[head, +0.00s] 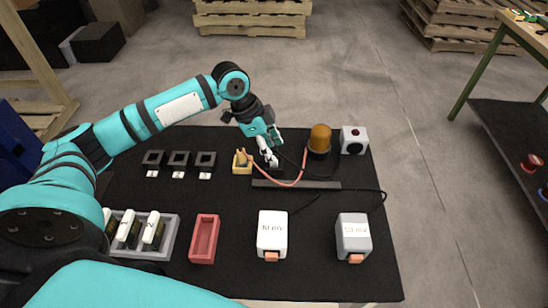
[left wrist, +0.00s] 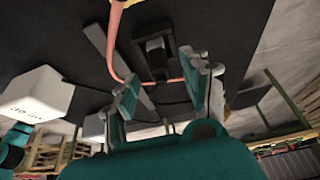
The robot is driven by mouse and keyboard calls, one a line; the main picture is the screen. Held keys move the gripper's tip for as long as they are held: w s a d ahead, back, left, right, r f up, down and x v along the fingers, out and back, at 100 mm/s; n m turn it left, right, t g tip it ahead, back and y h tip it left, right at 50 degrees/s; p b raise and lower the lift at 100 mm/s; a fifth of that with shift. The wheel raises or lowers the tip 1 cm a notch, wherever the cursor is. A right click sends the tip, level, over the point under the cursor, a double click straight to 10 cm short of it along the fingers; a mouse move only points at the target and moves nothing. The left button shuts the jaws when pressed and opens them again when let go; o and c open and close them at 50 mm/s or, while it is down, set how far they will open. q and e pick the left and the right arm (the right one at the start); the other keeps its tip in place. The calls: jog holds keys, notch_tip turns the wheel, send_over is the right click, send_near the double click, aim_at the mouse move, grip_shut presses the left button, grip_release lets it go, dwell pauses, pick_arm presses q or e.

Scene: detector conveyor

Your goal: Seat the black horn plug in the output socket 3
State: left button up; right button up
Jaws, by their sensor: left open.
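My left gripper (head: 269,160) is open, pointing down over the mat between the yellow block and the orange lamp. In the left wrist view its two fingers (left wrist: 162,72) stand apart on either side of a small black piece (left wrist: 155,62), which looks like the black horn plug in a dark holder. I cannot tell whether the fingers touch it. In the head view the gripper mostly hides this piece. Three black square sockets (head: 179,159) with white labels stand in a row to the left; the labels are too small to read. My right gripper is not in view.
The yellow block (head: 242,164) with an orange cable (head: 298,182) is left of the gripper. A grey bar (head: 318,185) lies in front. The orange lamp (head: 319,140) and a white box (head: 354,141) stand right. Two mV boxes, a red tray (head: 204,240) and a grey tray are nearer.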

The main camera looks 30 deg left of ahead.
pick_arm(q)
jog(key=shift+x, duration=0.9)
jog(key=shift+c, duration=0.3)
jog(key=c, duration=0.9)
grip_shut()
jog(key=shift+r, duration=0.2)
